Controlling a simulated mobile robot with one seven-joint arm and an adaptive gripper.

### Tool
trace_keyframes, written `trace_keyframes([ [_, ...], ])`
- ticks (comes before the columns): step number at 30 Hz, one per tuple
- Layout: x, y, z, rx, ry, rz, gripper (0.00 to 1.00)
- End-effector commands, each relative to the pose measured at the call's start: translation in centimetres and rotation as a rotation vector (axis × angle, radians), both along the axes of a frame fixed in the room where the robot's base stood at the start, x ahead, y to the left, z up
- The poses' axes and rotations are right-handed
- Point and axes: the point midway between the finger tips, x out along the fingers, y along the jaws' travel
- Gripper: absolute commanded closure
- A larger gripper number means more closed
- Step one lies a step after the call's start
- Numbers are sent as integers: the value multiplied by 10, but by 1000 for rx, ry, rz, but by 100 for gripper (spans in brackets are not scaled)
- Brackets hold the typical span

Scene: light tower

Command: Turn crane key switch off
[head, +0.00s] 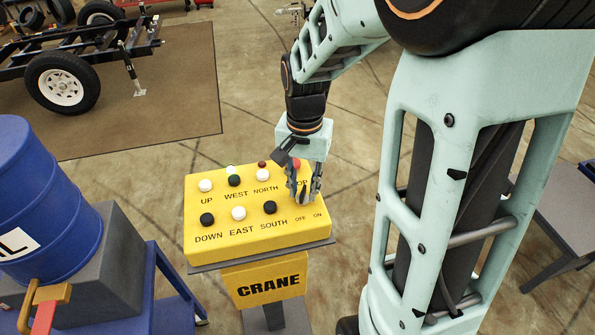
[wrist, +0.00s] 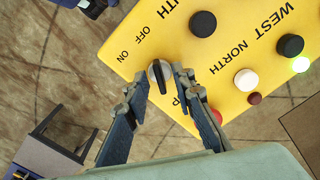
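The crane key switch is a small dark and silver knob (wrist: 159,76) on the yellow crane control box (head: 258,234), beside the printed words OFF and ON. I cannot tell for sure which word it points to. My gripper (wrist: 160,76) is open and points down at the box, with one fingertip on each side of the knob. The right fingertip in the wrist view is very close to the knob, and a small gap shows on the left.
White and black buttons cover the box, with a lit green lamp (head: 231,169), a small dark red lamp (wrist: 255,99) and a red stop button (wrist: 216,116) near my gripper. A blue barrel (head: 45,205) stands left; a grey table (head: 570,215) stands right.

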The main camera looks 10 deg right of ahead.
Motion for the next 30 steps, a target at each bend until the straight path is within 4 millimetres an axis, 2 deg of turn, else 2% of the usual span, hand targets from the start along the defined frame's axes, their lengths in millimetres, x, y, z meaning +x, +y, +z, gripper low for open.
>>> trace_keyframes([
  [5,0,0,0,0,0,0,77],
  [12,0,0,0,0,0,0,100],
  [23,0,0,0,0,-1,13,100],
  [30,1,0,0,0,-1,106,100],
])
